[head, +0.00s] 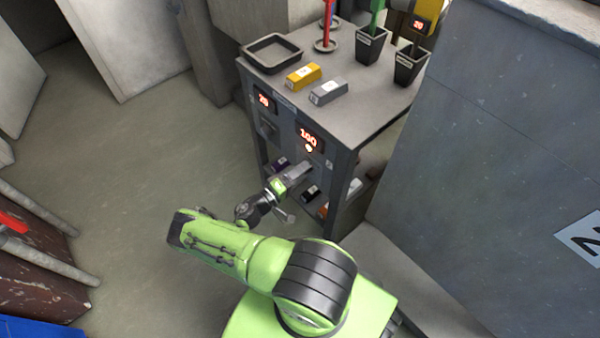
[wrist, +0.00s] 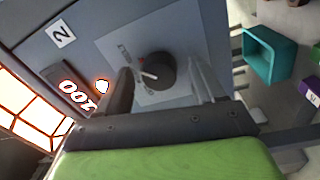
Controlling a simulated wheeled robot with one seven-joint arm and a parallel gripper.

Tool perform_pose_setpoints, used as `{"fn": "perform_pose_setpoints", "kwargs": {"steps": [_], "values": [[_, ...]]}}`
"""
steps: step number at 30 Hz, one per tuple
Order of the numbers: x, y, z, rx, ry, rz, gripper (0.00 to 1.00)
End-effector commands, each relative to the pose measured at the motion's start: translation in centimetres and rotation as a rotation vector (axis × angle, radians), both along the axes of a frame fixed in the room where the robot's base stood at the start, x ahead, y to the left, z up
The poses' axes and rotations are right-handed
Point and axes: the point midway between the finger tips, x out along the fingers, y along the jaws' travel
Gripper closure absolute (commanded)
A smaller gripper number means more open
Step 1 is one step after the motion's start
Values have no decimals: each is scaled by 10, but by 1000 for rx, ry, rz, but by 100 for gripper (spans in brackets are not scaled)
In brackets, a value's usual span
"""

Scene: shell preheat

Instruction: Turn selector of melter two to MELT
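The selector of melter two is a black round knob (wrist: 162,72) with a white pointer, on a pale plate (wrist: 115,45) in the wrist view. The pointer points toward the left of the picture; the plate's small lettering is unreadable. A label "2" (wrist: 62,33) is on the same panel. A display reading 100 (wrist: 78,97) glows beside a lit lamp (wrist: 103,86); the display also shows in the head view (head: 309,138). My gripper (wrist: 160,82) is open, one finger on each side of the knob; contact cannot be told. In the head view my gripper (head: 298,174) is at the cabinet front and hides the knob.
The cabinet top (head: 350,118) holds a black tray (head: 272,52), a yellow block (head: 303,76), a grey block (head: 328,92) and dark cups. A second display reading 20 (head: 264,99) is left on the front. A grey wall-like block (head: 500,130) stands right; floor (head: 130,160) is clear left.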

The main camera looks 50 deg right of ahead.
Motion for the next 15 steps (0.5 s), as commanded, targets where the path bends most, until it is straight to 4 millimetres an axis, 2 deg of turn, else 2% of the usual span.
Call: {"fn": "perform_pose_setpoints", "kwargs": {"steps": [8, 11, 15], "values": [[1, 2, 1, -1, 0, 2, 32], [5, 16, 0, -1, 0, 5, 32], [14, 52, -3, 1, -1, 8, 32]]}}
